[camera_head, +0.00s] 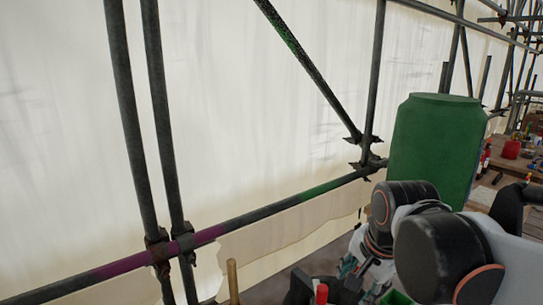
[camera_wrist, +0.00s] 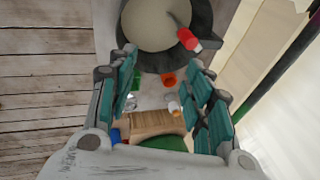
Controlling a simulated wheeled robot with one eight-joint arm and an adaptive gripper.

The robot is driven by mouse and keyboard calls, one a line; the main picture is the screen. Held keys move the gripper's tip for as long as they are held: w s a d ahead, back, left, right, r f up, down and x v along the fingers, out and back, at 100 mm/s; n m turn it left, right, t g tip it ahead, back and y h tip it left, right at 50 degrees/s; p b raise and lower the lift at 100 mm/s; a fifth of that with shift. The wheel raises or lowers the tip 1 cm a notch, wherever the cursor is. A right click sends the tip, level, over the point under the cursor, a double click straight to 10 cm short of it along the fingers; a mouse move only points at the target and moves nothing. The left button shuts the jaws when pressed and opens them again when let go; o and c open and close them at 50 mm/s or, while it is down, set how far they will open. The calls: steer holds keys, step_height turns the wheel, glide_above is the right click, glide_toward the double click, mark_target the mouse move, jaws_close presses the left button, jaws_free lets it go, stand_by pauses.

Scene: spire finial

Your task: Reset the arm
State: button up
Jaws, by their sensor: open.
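My gripper (camera_wrist: 163,68) shows in the wrist view with its two teal-padded fingers spread apart. It is open, and nothing is clearly held between the fingers.
A dark round tub (camera_wrist: 205,50) with pale contents and a red-handled tool (camera_wrist: 188,39) lies beyond the fingers. A large green barrel (camera_head: 437,135) stands behind my arm. Scaffold poles (camera_head: 130,110) stand before white sheeting (camera_head: 240,100). A cluttered wooden table (camera_head: 515,168) is at right.

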steer(key=s+d+f+n+t, duration=0.2)
steer(key=s+n+t, duration=0.1)
steer(key=s+n, duration=0.6)
steer(key=shift+f+n+b, duration=0.4)
steer(key=shift+n+b, duration=0.05)
steer(key=shift+n, duration=0.85)
